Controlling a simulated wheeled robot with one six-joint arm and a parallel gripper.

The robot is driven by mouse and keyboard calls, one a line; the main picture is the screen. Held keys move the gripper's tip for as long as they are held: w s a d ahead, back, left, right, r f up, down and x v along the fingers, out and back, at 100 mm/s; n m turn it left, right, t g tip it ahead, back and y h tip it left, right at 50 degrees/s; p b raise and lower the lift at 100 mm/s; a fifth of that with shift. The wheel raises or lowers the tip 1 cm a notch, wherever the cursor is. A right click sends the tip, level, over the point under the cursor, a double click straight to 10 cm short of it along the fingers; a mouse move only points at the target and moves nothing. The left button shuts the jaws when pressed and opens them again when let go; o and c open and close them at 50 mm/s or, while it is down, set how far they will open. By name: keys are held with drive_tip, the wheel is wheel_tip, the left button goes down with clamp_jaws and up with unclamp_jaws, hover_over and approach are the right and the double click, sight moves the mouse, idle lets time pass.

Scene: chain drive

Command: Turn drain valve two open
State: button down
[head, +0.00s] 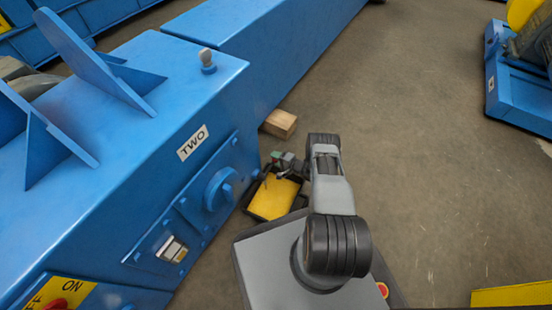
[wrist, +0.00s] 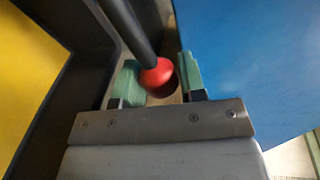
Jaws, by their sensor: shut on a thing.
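In the wrist view, a black lever with a red ball knob (wrist: 157,76) runs in from the top. The knob lies between the green pads of my gripper (wrist: 160,84), which is shut on it. In the head view, my gripper (head: 284,163) is low beside the blue housing marked TWO (head: 193,142). The knob and lever cannot be made out there, and the valve body is hidden. I cannot read the valve's position.
A black-rimmed tray with a yellow inside (head: 273,198) lies close below my gripper. A wooden block (head: 280,123) is on the floor just beyond. The blue housing bounds the left side. The floor to the right (head: 430,160) is clear.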

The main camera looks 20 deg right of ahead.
idle(0.3)
drive_tip(key=c, duration=0.7)
unclamp_jaws()
drive_tip(key=p+v, duration=0.4)
drive_tip(key=v, duration=1)
